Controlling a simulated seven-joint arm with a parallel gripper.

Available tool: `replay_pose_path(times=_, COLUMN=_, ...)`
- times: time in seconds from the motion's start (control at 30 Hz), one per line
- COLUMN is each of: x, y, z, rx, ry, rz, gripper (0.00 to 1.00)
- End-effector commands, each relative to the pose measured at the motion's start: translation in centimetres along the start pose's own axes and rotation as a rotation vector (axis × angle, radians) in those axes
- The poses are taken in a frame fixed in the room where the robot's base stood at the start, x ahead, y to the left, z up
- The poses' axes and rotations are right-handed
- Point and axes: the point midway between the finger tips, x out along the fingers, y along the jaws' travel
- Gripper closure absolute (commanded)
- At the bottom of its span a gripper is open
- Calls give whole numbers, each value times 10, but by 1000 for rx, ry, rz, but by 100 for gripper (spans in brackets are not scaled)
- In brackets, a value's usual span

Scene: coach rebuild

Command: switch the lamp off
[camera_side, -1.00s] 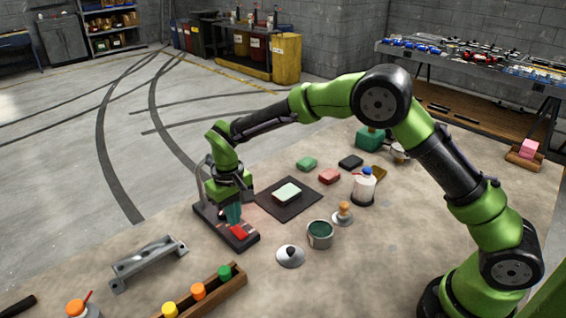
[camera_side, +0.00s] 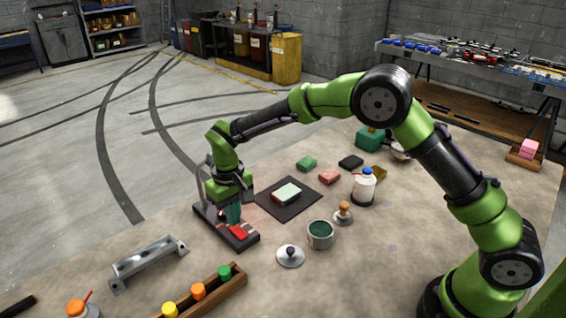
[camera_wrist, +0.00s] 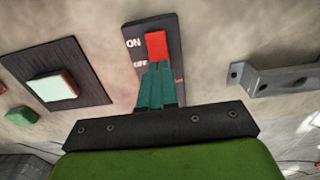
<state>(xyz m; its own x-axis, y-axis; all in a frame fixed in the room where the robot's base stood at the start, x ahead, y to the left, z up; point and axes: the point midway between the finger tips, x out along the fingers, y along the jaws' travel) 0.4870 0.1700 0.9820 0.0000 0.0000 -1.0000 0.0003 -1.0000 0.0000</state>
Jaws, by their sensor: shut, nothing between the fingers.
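The lamp's dark base (camera_side: 210,221) lies at the left side of the table, with a red switch (camera_side: 238,232) at its near end. A grey curved neck (camera_side: 200,185) rises behind my gripper; the lamp head is hidden. In the wrist view the red switch (camera_wrist: 156,46) sits on the dark plate, with ON beside its far part and a partly covered OFF label nearer my fingers. My gripper (camera_side: 233,219) is shut and empty, its teal fingertips (camera_wrist: 155,66) low over the base at the OFF end of the switch. I cannot tell whether they touch it.
A pale green-topped block (camera_side: 287,192) lies on a dark mat (camera_side: 270,208) right of the base. A grey bracket (camera_side: 148,262) and a wooden rack of coloured-capped bottles (camera_side: 225,292) are nearer the front. A teal-filled tin (camera_side: 320,234) and a lid (camera_side: 290,256) stand to the right.

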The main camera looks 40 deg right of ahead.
Motion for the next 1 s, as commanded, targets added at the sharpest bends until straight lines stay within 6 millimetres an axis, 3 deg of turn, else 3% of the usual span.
replay_pose_path(times=1.0, x=15, y=0, z=0, rx=0, ry=0, rz=0, gripper=100)
